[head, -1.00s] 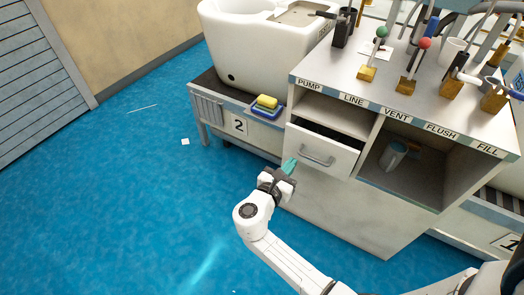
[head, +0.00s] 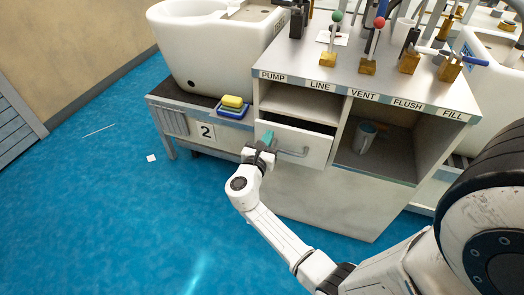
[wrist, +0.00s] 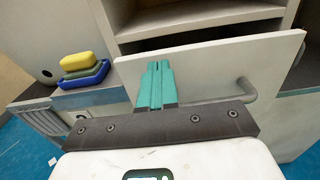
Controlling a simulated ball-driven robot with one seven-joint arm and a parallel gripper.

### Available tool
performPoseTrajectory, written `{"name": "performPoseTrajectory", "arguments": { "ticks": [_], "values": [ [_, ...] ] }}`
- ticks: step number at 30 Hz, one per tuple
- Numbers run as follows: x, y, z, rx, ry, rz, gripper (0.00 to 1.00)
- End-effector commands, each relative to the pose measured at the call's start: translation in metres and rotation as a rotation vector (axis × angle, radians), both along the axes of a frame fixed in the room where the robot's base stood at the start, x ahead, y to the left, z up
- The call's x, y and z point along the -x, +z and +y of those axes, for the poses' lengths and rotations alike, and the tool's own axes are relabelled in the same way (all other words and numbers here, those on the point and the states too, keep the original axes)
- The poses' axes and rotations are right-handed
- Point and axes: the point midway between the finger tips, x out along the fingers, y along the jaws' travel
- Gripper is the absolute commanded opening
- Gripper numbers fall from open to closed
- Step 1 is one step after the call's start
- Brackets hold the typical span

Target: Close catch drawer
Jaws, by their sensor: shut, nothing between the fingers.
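The catch drawer (head: 312,147) is a white drawer with a grey bar handle (head: 293,153). It stands partly pulled out of the cabinet under the shelf, with a dark gap behind its front. In the wrist view the drawer front (wrist: 205,72) fills the middle, with the handle (wrist: 247,90) to the right. My gripper (head: 267,138), with teal fingers, is shut and empty in front of the drawer's left part, left of the handle. In the wrist view the closed fingers (wrist: 157,82) overlap the drawer front; I cannot tell whether they touch it.
A blue tray (head: 234,112) with a yellow sponge (head: 232,101) sits on the conveyor edge left of the drawer. A grey mug (head: 365,136) lies in the right compartment. Levers line the cabinet top.

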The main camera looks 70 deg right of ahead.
Motion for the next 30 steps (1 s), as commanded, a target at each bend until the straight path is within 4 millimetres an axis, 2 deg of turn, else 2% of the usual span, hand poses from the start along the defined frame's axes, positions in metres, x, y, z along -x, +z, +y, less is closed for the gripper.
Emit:
{"name": "performPoseTrajectory", "arguments": {
  "ticks": [1,6,20,27,30],
  "values": [
    [0.000,-0.001,-0.008,0.001,-0.004,0.000,0.00],
    [-0.001,0.000,-0.022,0.000,-0.003,0.000,0.00],
    [-0.002,0.000,-0.028,0.000,-0.001,0.000,0.00],
    [-0.005,-0.002,-0.068,0.000,-0.004,-0.001,0.00],
    [-0.005,0.000,-0.069,-0.001,0.000,0.001,0.00]
  ]
}}
